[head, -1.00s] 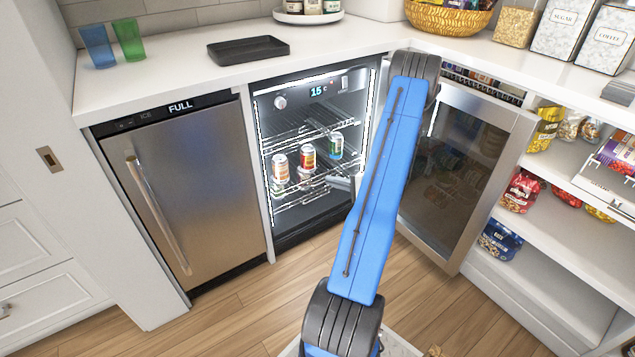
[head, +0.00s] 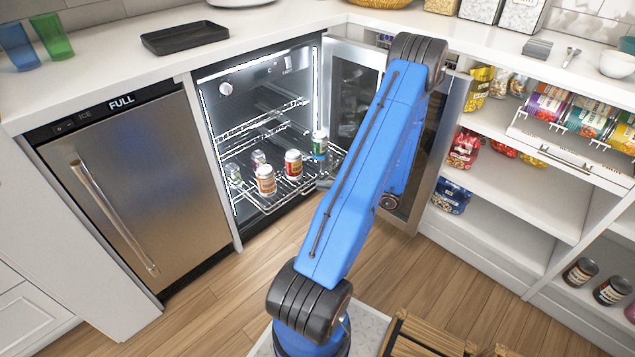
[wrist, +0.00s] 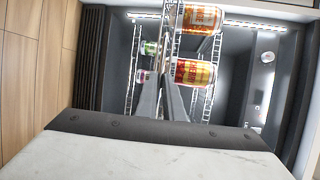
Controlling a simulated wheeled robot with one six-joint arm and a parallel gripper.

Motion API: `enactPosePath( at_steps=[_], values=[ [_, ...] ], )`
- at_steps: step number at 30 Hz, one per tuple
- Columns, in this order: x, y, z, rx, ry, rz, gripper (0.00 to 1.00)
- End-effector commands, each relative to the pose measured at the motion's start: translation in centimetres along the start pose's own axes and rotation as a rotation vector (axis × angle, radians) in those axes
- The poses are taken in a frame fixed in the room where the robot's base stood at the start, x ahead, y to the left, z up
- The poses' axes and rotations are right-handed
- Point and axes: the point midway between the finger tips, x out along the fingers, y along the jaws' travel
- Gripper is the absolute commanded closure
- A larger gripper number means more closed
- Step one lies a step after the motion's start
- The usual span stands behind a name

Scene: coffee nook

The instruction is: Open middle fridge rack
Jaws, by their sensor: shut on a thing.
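The open fridge (head: 262,100) stands under the counter, its glass door (head: 345,90) swung out to the right. A wire rack (head: 268,207) carrying several cans sticks out past the fridge opening. A red and white can (head: 265,181), an orange and white can (head: 293,165) and a green can (head: 320,146) stand upright on it. My gripper (head: 326,182) is at the rack's front edge, partly hidden by my arm. In the wrist view my gripper (wrist: 168,75) is shut on the rack's front wire, close to a red and gold can (wrist: 196,72).
Another wire rack (head: 265,115) sits higher inside the fridge. The ice maker (head: 140,190) stands shut at the left. Open shelves with bags (head: 462,150) and cans are at the right. A wooden stool (head: 425,340) is near my base. Floor before the fridge is clear.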

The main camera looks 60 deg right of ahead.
Motion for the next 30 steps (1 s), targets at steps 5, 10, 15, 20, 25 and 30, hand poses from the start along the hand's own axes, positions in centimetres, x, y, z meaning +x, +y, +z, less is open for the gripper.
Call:
enactPosePath(
  at_steps=[5, 10, 15, 20, 25, 30],
  values=[
    [-0.6, 0.2, 0.1, -0.001, 0.001, 0.002, 1.00],
    [-0.6, 0.2, 0.1, -0.001, 0.001, 0.002, 1.00],
    [-0.6, 0.2, 0.1, -0.001, 0.001, 0.002, 0.88],
    [-0.6, 0.1, 0.2, -0.001, 0.001, 0.001, 0.74],
    [-0.6, 0.1, 0.2, -0.001, 0.000, 0.001, 0.74],
    [-1.3, 0.1, 0.1, -0.001, 0.003, 0.000, 0.74]
  ],
)
